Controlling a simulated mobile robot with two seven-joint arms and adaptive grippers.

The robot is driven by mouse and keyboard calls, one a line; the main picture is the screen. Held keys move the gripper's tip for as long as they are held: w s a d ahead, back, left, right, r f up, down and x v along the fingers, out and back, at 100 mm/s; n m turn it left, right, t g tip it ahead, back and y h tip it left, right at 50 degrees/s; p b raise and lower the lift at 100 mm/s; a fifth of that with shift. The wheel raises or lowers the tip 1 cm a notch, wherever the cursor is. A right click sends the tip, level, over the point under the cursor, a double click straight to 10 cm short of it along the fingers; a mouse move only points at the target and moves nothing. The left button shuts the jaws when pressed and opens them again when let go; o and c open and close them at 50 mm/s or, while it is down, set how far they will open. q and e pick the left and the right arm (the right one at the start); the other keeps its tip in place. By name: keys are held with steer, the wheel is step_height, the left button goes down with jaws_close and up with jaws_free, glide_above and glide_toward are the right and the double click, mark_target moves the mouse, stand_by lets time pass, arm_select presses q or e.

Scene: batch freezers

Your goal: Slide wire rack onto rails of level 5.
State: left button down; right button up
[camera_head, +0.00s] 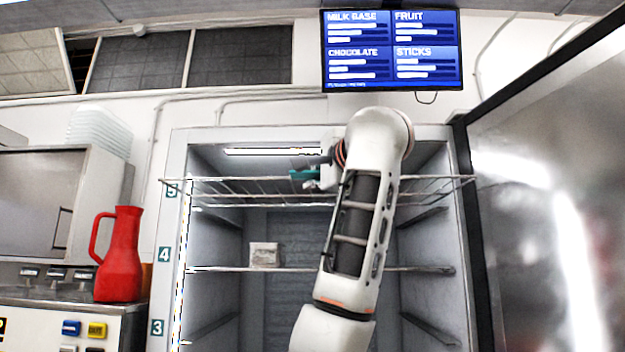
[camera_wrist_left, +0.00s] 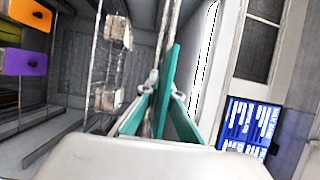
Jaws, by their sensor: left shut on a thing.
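The wire rack (camera_head: 240,192) spans the upper front of the open freezer cabinet (camera_head: 179,230), about level with the label 5 (camera_head: 172,190). Its ends overlap both side posts in the head view, so it appears to be at least partly in front of the opening. My left gripper (camera_head: 305,175) has teal fingers shut on the rack near its middle. In the left wrist view the fingers (camera_wrist_left: 158,100) close around the rack's wire. My left arm hides part of the rack's right half. The level 5 rails are hard to make out behind the rack. My right gripper is not in view.
Another shelf (camera_head: 220,269) at level 4 holds a small pale box (camera_head: 264,255). The open freezer door (camera_head: 550,190) stands at the right. A red jug (camera_head: 120,255) stands on a machine at the left. A menu screen (camera_head: 391,50) hangs above.

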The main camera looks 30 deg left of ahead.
mark_target(314, 193)
arm_select(q)
steer(key=shift+r, duration=0.1)
steer(key=shift+w+a, duration=0.5)
steer(key=shift+w, duration=0.35)
steer(key=shift+w+a, duration=0.55)
steer(key=shift+w, duration=0.25)
steer(key=shift+w+a, duration=0.5)
steer(key=shift+w, duration=0.45)
steer(key=shift+w+a+f, duration=0.1)
steer(key=shift+w+a, duration=0.4)
steer(key=shift+w, duration=0.3)
steer(key=shift+w+a+f, duration=0.1)
steer(key=shift+w+a, duration=0.45)
steer(key=shift+w, duration=0.3)
steer(key=shift+w+a, duration=0.5)
steer(key=shift+w, duration=0.3)
steer(key=shift+a, duration=0.1)
